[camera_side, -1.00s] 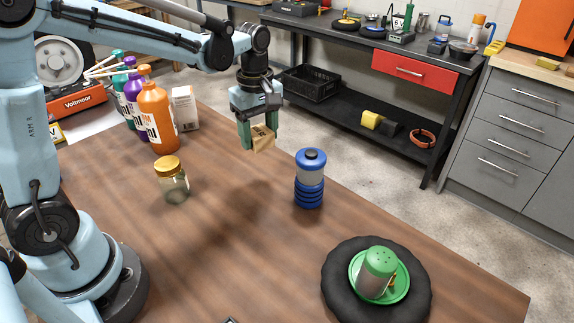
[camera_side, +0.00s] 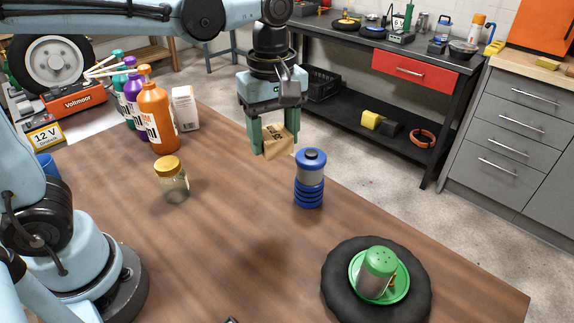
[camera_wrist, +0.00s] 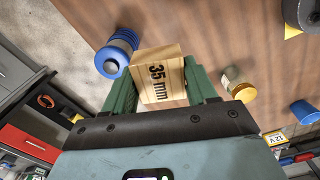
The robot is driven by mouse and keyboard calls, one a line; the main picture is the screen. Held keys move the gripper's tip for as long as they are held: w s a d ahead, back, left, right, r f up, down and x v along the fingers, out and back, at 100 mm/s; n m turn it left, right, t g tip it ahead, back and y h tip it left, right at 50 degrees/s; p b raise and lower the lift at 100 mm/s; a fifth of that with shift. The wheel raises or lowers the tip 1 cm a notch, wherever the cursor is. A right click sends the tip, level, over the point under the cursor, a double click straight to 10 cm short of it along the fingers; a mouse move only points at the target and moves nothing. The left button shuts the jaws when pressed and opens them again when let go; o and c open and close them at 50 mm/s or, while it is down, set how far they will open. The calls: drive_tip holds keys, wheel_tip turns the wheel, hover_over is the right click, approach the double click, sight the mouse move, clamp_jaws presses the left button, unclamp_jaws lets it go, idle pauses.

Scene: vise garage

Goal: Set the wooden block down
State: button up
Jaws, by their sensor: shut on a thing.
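The wooden block (camera_side: 277,141) is a pale cube held between the green fingers of my gripper (camera_side: 274,138), above the table. In the wrist view the wooden block (camera_wrist: 160,78) shows "35 mm" on its face and sits between both fingers of my gripper (camera_wrist: 163,88). In the side view the block is just left of and behind a blue-and-grey bottle (camera_side: 310,178), and appears clear of the tabletop (camera_side: 240,225). The bottle's blue top (camera_wrist: 112,62) shows left of the block in the wrist view.
A gold-lidded jar (camera_side: 172,179) stands left. Orange (camera_side: 156,115) and other bottles stand at the back left beside a white box (camera_side: 185,107). A black tyre (camera_side: 345,302) with a green plate and shaker lies front right. The table's middle is largely clear.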

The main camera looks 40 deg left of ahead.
drive_tip(key=s+d+m, duration=0.2)
drive_tip(key=s+d, duration=0.2)
drive_tip(key=s, duration=0.3)
drive_tip(key=s+d+f+m, duration=0.1)
drive_tip(key=s+d+m, duration=0.15)
drive_tip(key=s, duration=0.55)
drive_tip(key=s+d+m, duration=0.1)
drive_tip(key=s+d, duration=0.3)
drive_tip(key=s, duration=0.3)
hover_over(252, 268)
wheel_tip(252, 268, down, 12)
drive_tip(key=shift+f, duration=2.1)
drive_tip(key=shift+f, duration=0.15)
drive_tip(key=o, duration=1.1)
drive_tip(key=shift+c, duration=0.2)
